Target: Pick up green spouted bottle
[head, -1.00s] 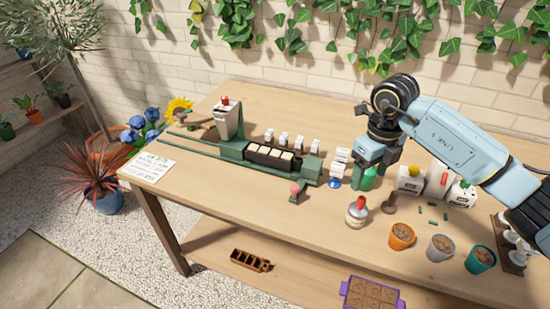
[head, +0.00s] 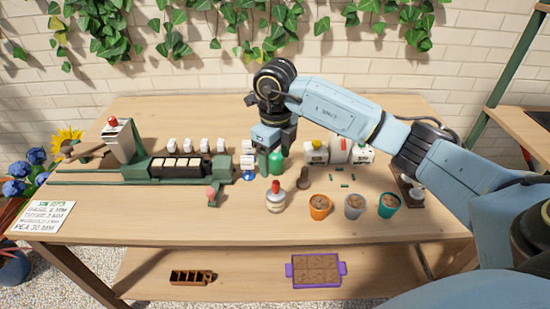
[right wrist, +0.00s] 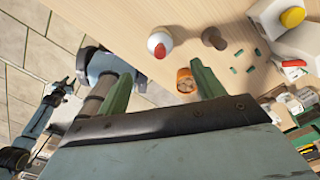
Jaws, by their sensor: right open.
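The green spouted bottle (head: 276,162) stands on the table in the head view, behind the red-capped bottle. Its upper part is hidden by my right gripper (head: 273,147), which is over it from above. My right gripper is open and shows no hold on the bottle. In the right wrist view the two green fingers of the right gripper (right wrist: 163,88) are spread apart. I cannot make out the bottle there. My left gripper is outside the head view; an arm of mine shows small at the left of the right wrist view, its jaws too small to read.
The red-capped white bottle (head: 276,199) stands in front. An orange pot (head: 319,208), a grey pot (head: 354,207) and a teal pot (head: 388,206) stand right of it.

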